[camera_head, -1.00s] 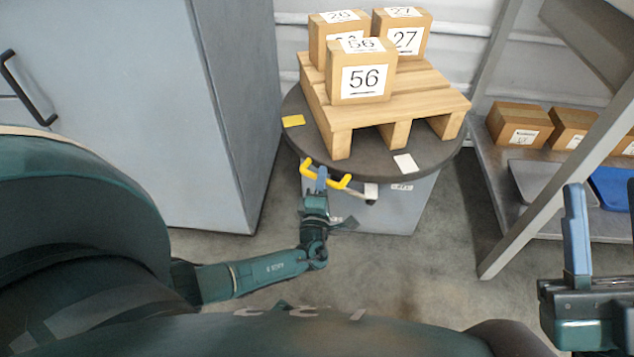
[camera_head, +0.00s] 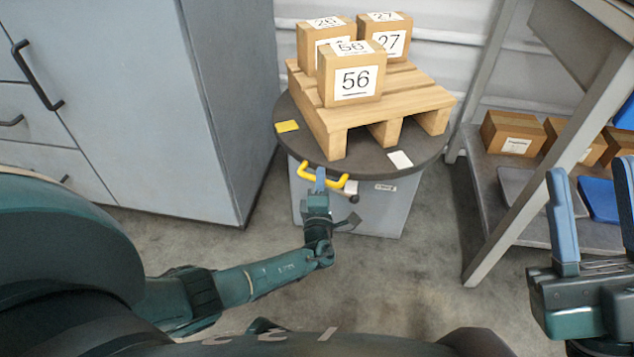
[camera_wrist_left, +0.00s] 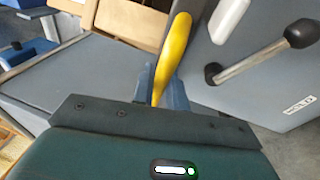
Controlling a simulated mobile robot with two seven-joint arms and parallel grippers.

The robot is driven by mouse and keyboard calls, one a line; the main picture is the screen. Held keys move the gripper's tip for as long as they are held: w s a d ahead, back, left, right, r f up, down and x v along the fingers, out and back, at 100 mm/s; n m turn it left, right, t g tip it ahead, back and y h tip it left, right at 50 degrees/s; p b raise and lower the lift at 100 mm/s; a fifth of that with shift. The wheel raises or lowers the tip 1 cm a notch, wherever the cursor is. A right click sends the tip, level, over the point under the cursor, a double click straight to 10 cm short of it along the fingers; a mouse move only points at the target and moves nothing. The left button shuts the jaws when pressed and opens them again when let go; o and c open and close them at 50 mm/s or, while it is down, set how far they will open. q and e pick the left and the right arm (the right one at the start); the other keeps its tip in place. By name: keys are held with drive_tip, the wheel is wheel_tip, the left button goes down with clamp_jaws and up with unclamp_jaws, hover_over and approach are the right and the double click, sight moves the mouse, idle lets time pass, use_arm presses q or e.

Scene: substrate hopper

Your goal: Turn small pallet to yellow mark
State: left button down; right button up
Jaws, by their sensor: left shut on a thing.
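The small wooden pallet (camera_head: 400,95) lies on a round dark turntable (camera_head: 350,163) and carries boxes labelled 56 (camera_head: 352,80), 26 (camera_head: 310,42) and 27 (camera_head: 392,42). The yellow mark (camera_head: 287,126) is on the turntable's left rim, and a white mark (camera_head: 400,160) is at its front right. My left gripper (camera_head: 320,180) is shut on the yellow handle (camera_head: 304,174) at the turntable's front edge. The handle also shows between the fingers in the left wrist view (camera_wrist_left: 176,48). My right gripper (camera_head: 592,180) is open and empty at the right edge.
A lever with a black knob (camera_wrist_left: 302,33) is beside the handle on the grey stand (camera_head: 385,210). A grey cabinet (camera_head: 130,80) is close on the left. A shelf (camera_head: 490,165) with cartons and trays stands on the right.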

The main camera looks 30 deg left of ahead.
use_arm(q)
drive_tip(key=shift+w+r, duration=0.1)
idle(0.5)
drive_tip(key=c, duration=1.4)
unclamp_jaws()
drive_tip(key=shift+d, duration=0.1)
drive_tip(key=shift+c, duration=0.2)
